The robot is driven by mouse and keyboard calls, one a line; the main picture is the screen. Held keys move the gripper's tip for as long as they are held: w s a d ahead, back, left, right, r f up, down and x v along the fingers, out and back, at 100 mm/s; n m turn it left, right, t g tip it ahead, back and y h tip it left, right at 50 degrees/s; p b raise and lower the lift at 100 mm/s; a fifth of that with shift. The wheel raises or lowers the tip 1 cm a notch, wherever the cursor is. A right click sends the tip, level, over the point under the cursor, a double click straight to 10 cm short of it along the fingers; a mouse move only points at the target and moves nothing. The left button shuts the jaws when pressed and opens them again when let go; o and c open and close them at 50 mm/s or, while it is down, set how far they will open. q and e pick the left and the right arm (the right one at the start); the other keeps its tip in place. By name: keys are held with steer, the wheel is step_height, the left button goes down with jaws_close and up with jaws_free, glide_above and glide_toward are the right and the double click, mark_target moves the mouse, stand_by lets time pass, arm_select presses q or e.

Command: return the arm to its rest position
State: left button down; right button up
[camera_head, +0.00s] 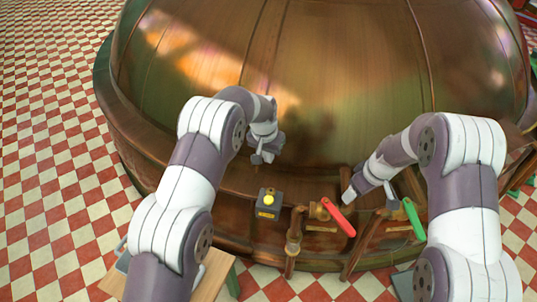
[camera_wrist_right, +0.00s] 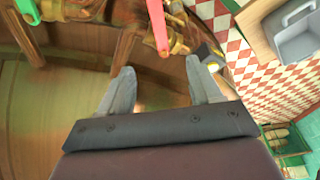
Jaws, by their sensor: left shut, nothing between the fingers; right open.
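My left gripper (camera_head: 263,157) is shut and empty in the head view. It hangs in front of the kettle wall, above and behind the dark box with a yellow button (camera_head: 268,203). My right gripper (camera_head: 348,192) is small and partly hidden by its wrist in the head view, close to the red lever (camera_head: 338,217). In the right wrist view its two grey fingers (camera_wrist_right: 162,88) are spread, with nothing held between them. The red lever (camera_wrist_right: 158,28) shows beyond the fingertips there; I cannot tell if they touch.
A large copper kettle (camera_head: 330,75) fills the back. A green lever (camera_head: 413,218) on a copper pipe is right of the red one. A wooden table edge (camera_head: 213,275) is at the lower left. The red and white checkered floor (camera_head: 50,130) is open at the left.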

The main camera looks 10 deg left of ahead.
step_height(320, 180, up, 4)
steer(key=shift+f+p, duration=0.25)
steer(key=shift+p, duration=0.55)
